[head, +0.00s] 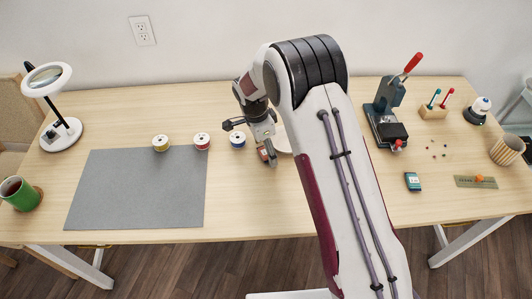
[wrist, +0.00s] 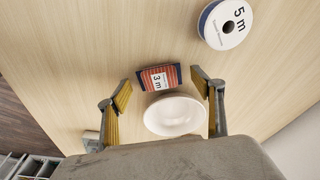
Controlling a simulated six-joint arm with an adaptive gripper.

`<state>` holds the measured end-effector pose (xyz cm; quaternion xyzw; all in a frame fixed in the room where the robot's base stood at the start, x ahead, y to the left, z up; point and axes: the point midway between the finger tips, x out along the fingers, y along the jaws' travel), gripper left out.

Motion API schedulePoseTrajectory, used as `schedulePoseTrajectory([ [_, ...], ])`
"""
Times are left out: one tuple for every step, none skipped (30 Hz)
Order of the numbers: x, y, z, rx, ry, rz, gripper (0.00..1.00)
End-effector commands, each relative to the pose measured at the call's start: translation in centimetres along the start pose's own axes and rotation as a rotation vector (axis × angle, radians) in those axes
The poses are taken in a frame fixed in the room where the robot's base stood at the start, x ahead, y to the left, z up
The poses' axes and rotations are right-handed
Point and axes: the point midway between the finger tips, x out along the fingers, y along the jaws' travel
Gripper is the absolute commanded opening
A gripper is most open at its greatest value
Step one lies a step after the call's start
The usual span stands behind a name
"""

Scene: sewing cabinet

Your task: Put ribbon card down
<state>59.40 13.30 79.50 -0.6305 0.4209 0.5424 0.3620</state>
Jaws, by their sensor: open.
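The ribbon card (wrist: 158,77), red-striped with a dark edge and a "3 m" label, lies on the wooden table in the wrist view. My gripper (wrist: 160,90) is open, with one yellow-padded finger on each side of the card. Gaps show between the card and both fingers, so it is not clamped. In the head view, my gripper (head: 252,143) is low over the table centre, and a small red patch of the card (head: 263,154) shows beside a finger; the rest is hidden there.
A blue spool (head: 237,140) stands left of my gripper, beside red (head: 201,140) and yellow (head: 160,143) spools. A grey mat (head: 140,190) lies left. The table's front centre is clear.

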Motion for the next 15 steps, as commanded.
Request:
schedulePoseTrajectory([
  [0.06, 0.0, -0.01, 0.0, 0.0, 0.0, 0.67],
  [0.07, 0.0, -0.01, 0.0, 0.0, 0.0, 0.67],
  [0.06, 0.0, -0.01, 0.0, 0.0, 0.0, 0.67],
  [0.05, 0.0, -0.02, 0.0, 0.0, 0.0, 0.67],
  [0.05, 0.0, -0.02, 0.0, 0.0, 0.0, 0.67],
  [0.04, 0.0, -0.02, 0.0, 0.0, 0.0, 0.67],
  [0.04, 0.0, -0.02, 0.0, 0.0, 0.0, 0.67],
  [0.03, 0.0, -0.02, 0.0, 0.0, 0.0, 0.67],
  [0.03, 0.0, -0.02, 0.0, 0.0, 0.0, 0.67],
  [0.02, 0.0, -0.02, 0.0, 0.0, 0.0, 0.67],
  [0.02, 0.0, -0.01, 0.0, 0.0, 0.0, 0.67],
  [0.02, 0.0, -0.01, 0.0, 0.0, 0.0, 0.67],
  [0.02, 0.0, -0.01, 0.0, 0.0, 0.0, 0.67],
  [0.02, 0.0, -0.01, 0.0, 0.0, 0.0, 0.67],
  [0.01, -0.01, -0.01, 0.0, 0.0, 0.0, 0.61],
])
